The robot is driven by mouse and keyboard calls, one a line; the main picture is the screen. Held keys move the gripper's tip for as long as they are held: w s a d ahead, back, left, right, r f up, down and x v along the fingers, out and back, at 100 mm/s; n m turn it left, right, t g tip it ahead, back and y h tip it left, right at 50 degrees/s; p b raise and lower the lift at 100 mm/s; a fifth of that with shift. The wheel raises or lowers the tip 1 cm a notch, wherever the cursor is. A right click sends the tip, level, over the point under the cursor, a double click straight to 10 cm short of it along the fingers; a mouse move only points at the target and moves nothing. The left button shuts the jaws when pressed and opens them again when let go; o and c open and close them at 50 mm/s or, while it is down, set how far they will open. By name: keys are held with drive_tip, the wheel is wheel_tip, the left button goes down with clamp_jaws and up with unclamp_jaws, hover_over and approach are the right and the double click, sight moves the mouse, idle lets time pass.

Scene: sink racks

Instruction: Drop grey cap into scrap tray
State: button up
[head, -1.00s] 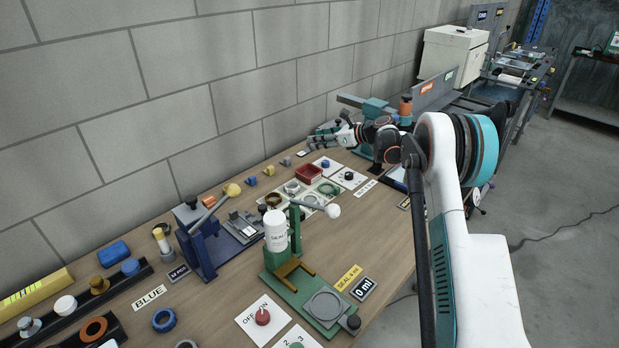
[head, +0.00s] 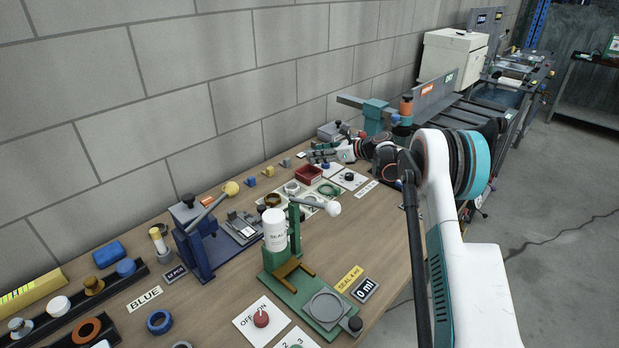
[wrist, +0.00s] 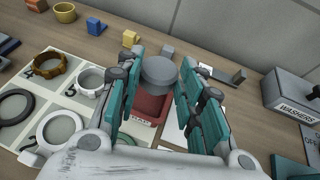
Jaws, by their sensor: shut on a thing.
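The grey cap (wrist: 158,74) is held between the fingertips of my gripper (wrist: 159,82) in the wrist view. The gripper is shut on it, with a teal-padded finger on each side. The cap cannot be made out clearly in the head view.
A white board with rings (wrist: 62,125) lies left of the tray. Small blue (wrist: 95,27), yellow (wrist: 130,38) and grey blocks stand near the wall. A grey box marked washers (wrist: 298,98) is at the right. The green seal press (head: 300,290) stands nearer in the head view.

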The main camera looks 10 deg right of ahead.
drive_tip(key=o, duration=1)
drive_tip(key=shift+o, duration=0.2)
drive_tip(key=v, duration=1.2)
